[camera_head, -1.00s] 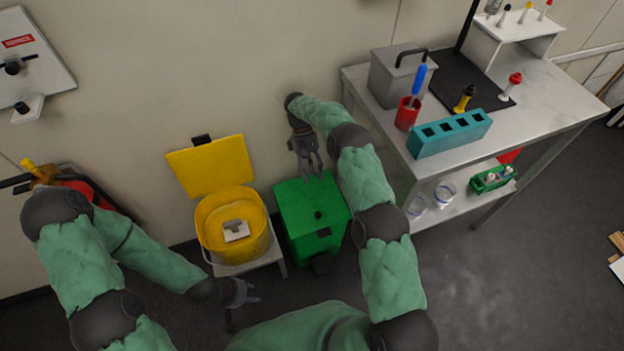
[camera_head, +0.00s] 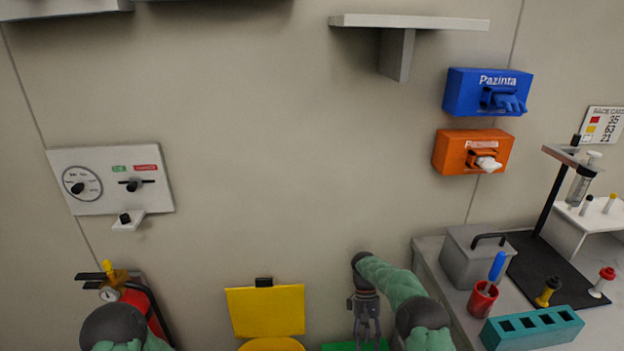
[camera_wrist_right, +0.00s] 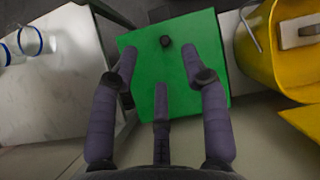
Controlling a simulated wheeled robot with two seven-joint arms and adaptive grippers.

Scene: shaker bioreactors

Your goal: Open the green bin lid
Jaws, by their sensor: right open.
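The green bin lid (camera_wrist_right: 180,75) fills the middle of the right wrist view, shut and flat, with a small black knob (camera_wrist_right: 166,41) near its far edge. In the head view only a thin strip of the green bin (camera_head: 340,346) shows at the bottom edge. My right gripper (camera_head: 367,332) hangs fingers-down above that strip. In the right wrist view its three fingers (camera_wrist_right: 162,75) are spread open and empty over the lid, short of the knob. I cannot tell if they touch the lid. My left gripper is out of view; only part of my left arm shows.
The yellow bin (camera_wrist_right: 270,50) stands beside the green one, with its yellow lid (camera_head: 266,311) raised. A table (camera_head: 432,262) with a grey box, a red cup and a teal rack is at the right. A fire extinguisher (camera_head: 135,300) is at lower left.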

